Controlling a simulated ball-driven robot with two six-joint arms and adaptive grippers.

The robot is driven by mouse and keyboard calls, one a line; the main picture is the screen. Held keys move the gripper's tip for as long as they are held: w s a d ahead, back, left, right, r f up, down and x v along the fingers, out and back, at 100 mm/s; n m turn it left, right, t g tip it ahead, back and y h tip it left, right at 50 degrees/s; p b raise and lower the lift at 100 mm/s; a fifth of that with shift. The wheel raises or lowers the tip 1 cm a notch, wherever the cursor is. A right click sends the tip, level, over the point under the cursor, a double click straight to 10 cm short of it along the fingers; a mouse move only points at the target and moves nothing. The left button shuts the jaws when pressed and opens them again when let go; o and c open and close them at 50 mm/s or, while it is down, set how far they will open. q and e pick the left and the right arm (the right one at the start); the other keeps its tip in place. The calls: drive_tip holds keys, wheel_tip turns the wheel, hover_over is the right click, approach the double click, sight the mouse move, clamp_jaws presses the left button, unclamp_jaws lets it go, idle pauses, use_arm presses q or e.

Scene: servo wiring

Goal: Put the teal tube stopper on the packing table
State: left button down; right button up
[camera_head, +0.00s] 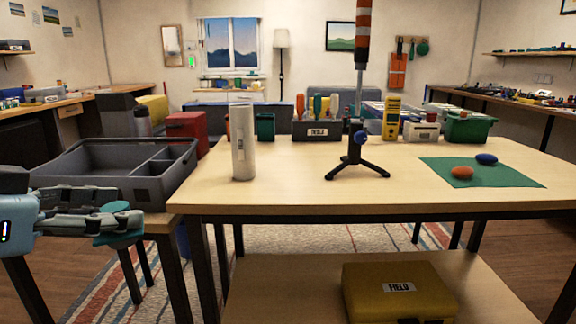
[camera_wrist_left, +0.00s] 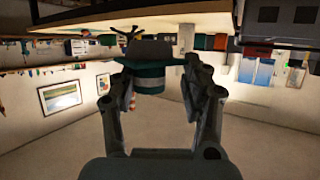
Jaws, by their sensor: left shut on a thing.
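The teal tube stopper (camera_head: 116,207) is between the fingers of my left gripper (camera_head: 128,220), at the left of the head view. In the left wrist view the stopper (camera_wrist_left: 150,80) shows as a teal cylinder with a wider, darker part above it in the picture. My left gripper (camera_wrist_left: 160,88) is shut on it, with a finger on either side. It is held left of the light wood table (camera_head: 300,190), in front of the grey tray. My right gripper is not in view.
A grey divided tray (camera_head: 80,190) stands behind my left gripper. The table's front middle is clear. A yellow case (camera_head: 400,295) sits below.

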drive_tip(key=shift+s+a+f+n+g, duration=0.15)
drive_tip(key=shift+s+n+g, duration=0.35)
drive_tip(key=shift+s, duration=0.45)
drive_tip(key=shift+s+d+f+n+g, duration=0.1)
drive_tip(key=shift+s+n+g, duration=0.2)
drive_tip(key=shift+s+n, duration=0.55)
